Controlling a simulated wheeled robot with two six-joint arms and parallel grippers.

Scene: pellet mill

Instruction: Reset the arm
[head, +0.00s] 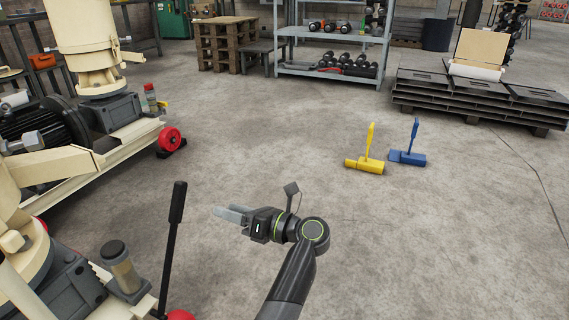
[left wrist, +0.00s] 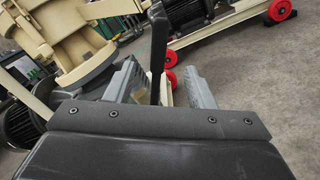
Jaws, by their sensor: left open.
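My left gripper (head: 230,213) shows in the middle of the head view, with its grey fingers pointing left over the floor. It is open, and nothing is held between its fingers. In the left wrist view, the two fingers of the left gripper (left wrist: 160,76) stand apart. A black lever handle (head: 175,228) stands upright to the left of the fingertips in the head view, apart from them. In the left wrist view the lever handle (left wrist: 158,40) appears beyond and between the fingers. My right gripper is in neither view.
Cream pellet mill machines (head: 88,45) with red wheels (head: 169,139) fill the left side. A yellow tool (head: 367,163) and a blue tool (head: 410,157) stand on the floor at right. A shelf (head: 335,72) and pallets (head: 480,100) are behind. The middle floor is clear.

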